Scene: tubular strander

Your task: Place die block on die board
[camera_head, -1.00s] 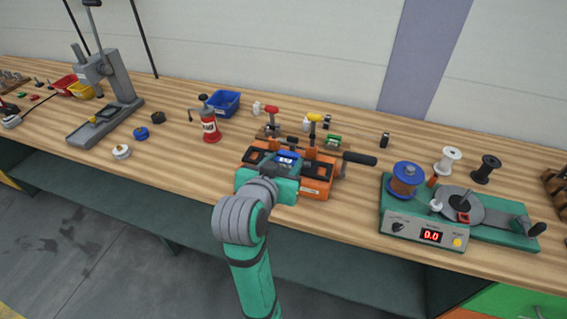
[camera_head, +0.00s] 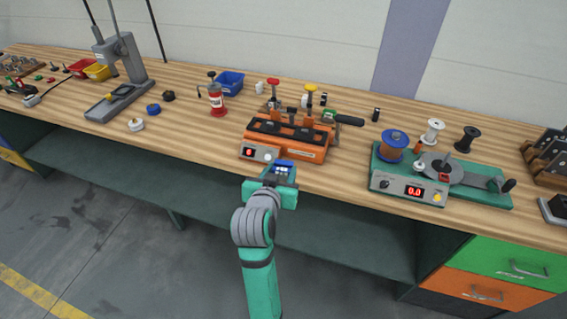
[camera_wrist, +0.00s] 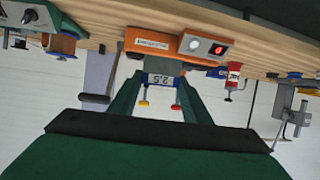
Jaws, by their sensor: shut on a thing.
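My gripper (camera_head: 282,181) is shut on the die block, a grey block with a blue label (camera_wrist: 160,79) that reads 2.5 in the wrist view. In the head view the die block (camera_head: 284,167) shows as a small blue and pale patch at the fingertips. My gripper holds it in front of the orange machine (camera_head: 292,152), apart from it. A wooden rack with dark blocks (camera_head: 545,157) stands at the far right; a wooden board with grey pieces (camera_head: 18,65) lies at the far left. I cannot tell which is the die board.
A green winding unit (camera_head: 403,187) with spools stands right of the orange machine. A red bottle (camera_head: 217,101), blue bin (camera_head: 230,82) and grey press (camera_head: 121,85) are to the left. Bare bench lies along the front edge; drawers (camera_head: 508,264) are below right.

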